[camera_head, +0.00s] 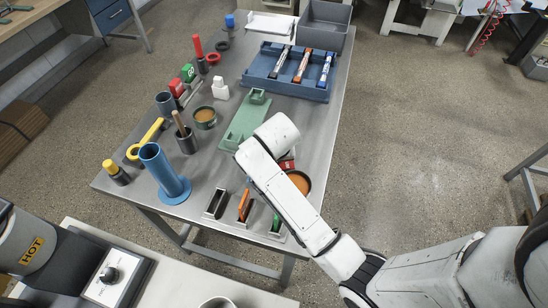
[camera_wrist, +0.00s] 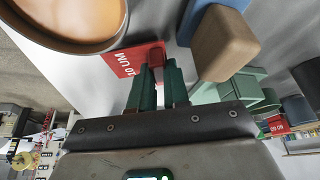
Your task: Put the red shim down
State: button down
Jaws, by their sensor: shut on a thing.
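My gripper (camera_wrist: 160,73) shows in the wrist view with its dark green fingers shut on the red shim (camera_wrist: 122,62), which carries white lettering ending in "10 UM". Part of the shim is hidden between the fingers. In the head view my arm hides the gripper, and only a small piece of the red shim (camera_head: 288,165) shows beside the arm. The shim is near a round dish of orange material (camera_wrist: 70,22). I cannot tell whether it touches the table (camera_head: 318,125).
The orange dish (camera_head: 302,182) is partly behind my arm. A green fixture (camera_head: 236,130) lies left of my wrist. Small holders (camera_head: 216,204) line the front edge. A blue tray (camera_head: 262,82) with markers stands farther back. A tan-and-blue block (camera_wrist: 225,45) is close to the fingers.

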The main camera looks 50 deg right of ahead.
jog(key=shift+f, duration=0.5)
jog(key=c, duration=1.4)
grip_release()
jog(key=shift+f, duration=0.15)
jog(key=v, duration=1.2)
